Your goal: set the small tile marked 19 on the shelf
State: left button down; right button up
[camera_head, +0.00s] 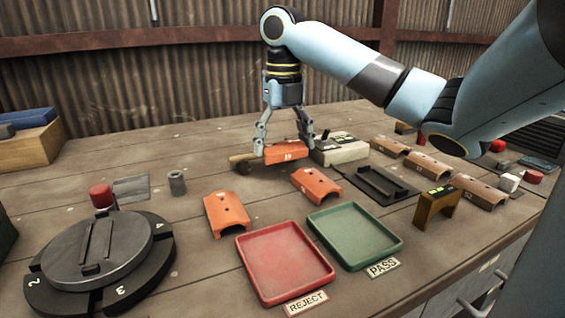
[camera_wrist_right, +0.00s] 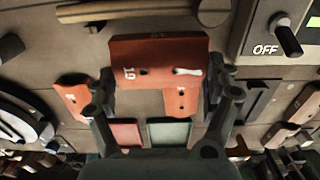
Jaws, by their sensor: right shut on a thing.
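The small orange-red tile (camera_head: 287,153) is between the fingers of my right gripper (camera_head: 284,145), which is shut on it. In the right wrist view the tile (camera_wrist_right: 158,60) shows the mark 19 on its top, with the fingers of the right gripper (camera_wrist_right: 160,85) at its two ends. It looks level, over the back middle of the table; I cannot tell whether it touches the wood. No shelf can be made out clearly in these views. My left gripper is not in view.
Two orange tiles (camera_head: 227,214) (camera_head: 317,186) lie in front. The red REJECT tray (camera_head: 285,262) and green PASS tray (camera_head: 354,236) stand nearer. A switch box (camera_head: 340,150) is right of the held tile. Brown tiles (camera_head: 480,191) line the right; a turntable (camera_head: 100,255) is left.

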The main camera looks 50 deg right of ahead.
aim_at(283, 149)
jog(key=shift+w+f, duration=0.1)
jog(key=shift+f, duration=1.95)
jog(key=o, duration=1.1)
jog(key=shift+f, duration=0.15)
